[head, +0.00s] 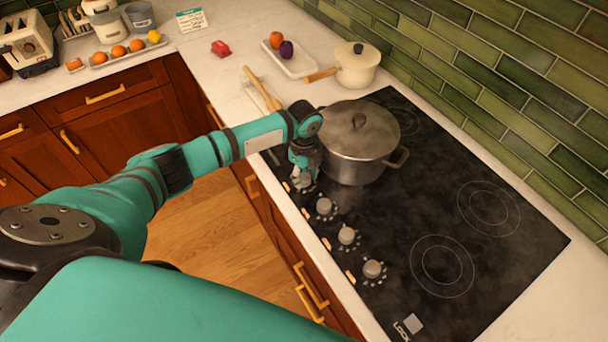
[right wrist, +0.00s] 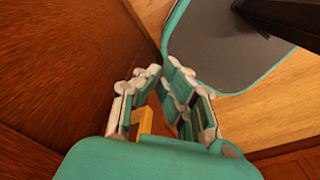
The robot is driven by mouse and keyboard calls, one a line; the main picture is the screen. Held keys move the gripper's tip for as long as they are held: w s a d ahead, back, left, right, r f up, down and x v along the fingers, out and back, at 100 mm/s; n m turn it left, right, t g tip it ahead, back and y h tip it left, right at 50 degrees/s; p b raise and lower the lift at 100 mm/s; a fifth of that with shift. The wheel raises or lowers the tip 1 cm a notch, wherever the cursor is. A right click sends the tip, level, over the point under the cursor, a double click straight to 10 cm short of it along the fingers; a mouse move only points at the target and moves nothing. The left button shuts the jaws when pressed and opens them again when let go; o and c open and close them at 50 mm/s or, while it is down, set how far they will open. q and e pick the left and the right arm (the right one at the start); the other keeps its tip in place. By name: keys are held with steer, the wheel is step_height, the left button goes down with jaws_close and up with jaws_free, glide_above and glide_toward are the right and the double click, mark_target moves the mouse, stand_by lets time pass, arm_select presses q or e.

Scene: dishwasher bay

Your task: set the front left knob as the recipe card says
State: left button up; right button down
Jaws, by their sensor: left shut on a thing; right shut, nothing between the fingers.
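The black cooktop (head: 425,190) has a row of several grey knobs along its near edge. My left gripper (head: 302,182) points down at the far end of the row, shut on the end knob, which its fingers mostly hide. The other knobs, the second (head: 325,206), the third (head: 347,236) and the last one (head: 373,269), stand free. The recipe card (head: 191,19) stands at the back of the counter; its text is too small to read. My right gripper (right wrist: 160,72) shows in the right wrist view, shut and empty, near wooden cabinet fronts.
A lidded steel pot (head: 357,142) stands on the cooktop right beside my left gripper. A cream saucepan (head: 357,65), a tray (head: 291,62) with produce, a red item (head: 221,48) and a wooden utensil (head: 262,90) are behind. A yellow cabinet handle (right wrist: 145,121) is near my right gripper.

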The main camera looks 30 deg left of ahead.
mark_target(304, 176)
arm_select(q)
steer(key=m, duration=0.5)
steer(key=shift+w+b, duration=0.1)
steer(key=shift+b, duration=0.2)
steer(key=shift+r+m, duration=0.1)
steer(key=shift+m, duration=1.3)
steer(key=o, duration=1.2)
steer(key=shift+c, duration=0.2)
step_height(304, 176, up, 12)
